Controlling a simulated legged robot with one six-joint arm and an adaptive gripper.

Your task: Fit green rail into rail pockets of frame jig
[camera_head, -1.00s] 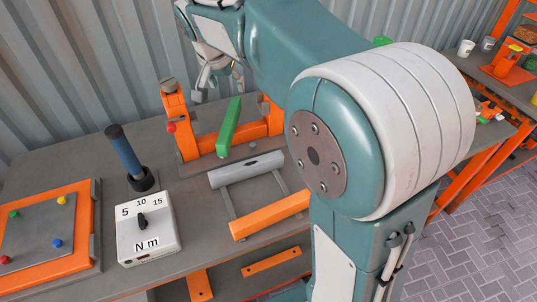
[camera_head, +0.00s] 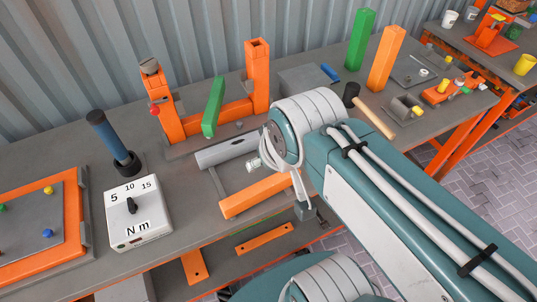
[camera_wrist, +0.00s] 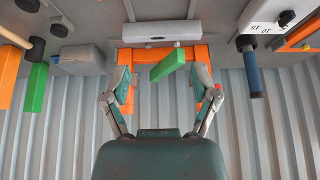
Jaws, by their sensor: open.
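The orange frame jig (camera_head: 237,113) stands on the bench with an upright post at each end and a low crossbar. A green rail (camera_head: 213,107) sits between the posts, slanted across the crossbar, nearer the left post. Whether any part of it is in a pocket cannot be told. In the wrist view, which is upside down, the rail (camera_wrist: 167,64) lies between and beyond the fingertips. My gripper (camera_wrist: 163,88) is open and empty, its fingers spread apart. In the head view my arm's own links hide the gripper.
A grey bar (camera_head: 227,151) and an orange bar (camera_head: 258,194) lie in front of the jig. A torque box (camera_head: 137,213) and blue-handled tool (camera_head: 116,142) stand left. Another green bar (camera_head: 360,40) and an orange bar (camera_head: 386,58) stand upright at right, near a hammer (camera_head: 374,117).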

